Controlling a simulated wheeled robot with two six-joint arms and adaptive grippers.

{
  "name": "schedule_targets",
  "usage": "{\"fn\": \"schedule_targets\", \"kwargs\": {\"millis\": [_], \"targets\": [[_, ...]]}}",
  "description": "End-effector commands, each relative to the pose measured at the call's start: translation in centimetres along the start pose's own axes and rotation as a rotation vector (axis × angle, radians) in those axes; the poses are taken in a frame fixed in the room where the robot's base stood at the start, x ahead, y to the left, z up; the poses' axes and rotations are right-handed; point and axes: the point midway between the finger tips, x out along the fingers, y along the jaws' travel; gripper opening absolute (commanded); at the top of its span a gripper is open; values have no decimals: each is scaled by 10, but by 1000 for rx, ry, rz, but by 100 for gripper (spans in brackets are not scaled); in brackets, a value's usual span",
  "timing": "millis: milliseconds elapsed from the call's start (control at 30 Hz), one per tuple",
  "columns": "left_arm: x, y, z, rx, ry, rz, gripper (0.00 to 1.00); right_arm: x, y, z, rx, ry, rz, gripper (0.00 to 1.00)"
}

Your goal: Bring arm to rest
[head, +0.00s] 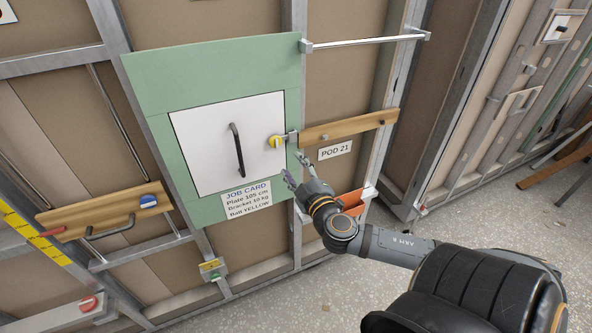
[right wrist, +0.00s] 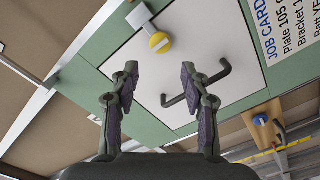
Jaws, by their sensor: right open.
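My right gripper (head: 294,168) is open and empty in front of the wall, at the lower right edge of the white panel (head: 208,150). My right arm reaches to it from the lower right. In the right wrist view the open fingers (right wrist: 158,68) stand apart with nothing between them. Beyond them show the white panel (right wrist: 185,50), its black handle (right wrist: 196,88) and a yellow knob (right wrist: 159,42). The head view shows the yellow knob (head: 275,142) just above the gripper and the black handle (head: 237,150) to its left. My left gripper is not in view.
A green board (head: 270,55) surrounds the panel, with a job card (head: 247,199) below. A wooden rail (head: 350,127), a "POD 21" label (head: 335,150) and an orange-red holder (head: 353,201) are close to the gripper. A metal bar (head: 365,41) sticks out above. Speckled floor (head: 480,215) is open at right.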

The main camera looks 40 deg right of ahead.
Motion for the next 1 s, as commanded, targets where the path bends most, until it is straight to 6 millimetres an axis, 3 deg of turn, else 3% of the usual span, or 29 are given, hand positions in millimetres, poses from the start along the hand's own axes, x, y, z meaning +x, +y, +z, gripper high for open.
{"fn": "schedule_targets", "kwargs": {"millis": [167,733,767,867,1000], "targets": [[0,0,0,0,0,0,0,-10,0,-1,3,3,-1,46],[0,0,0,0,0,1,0,-9,-2,5,2,-8,-2,46],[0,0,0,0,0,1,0,-7,-4,11,-1,-22,-5,46],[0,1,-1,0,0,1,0,3,-17,58,-17,-117,-26,46],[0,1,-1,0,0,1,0,7,-57,170,-23,-341,-103,46]]}}
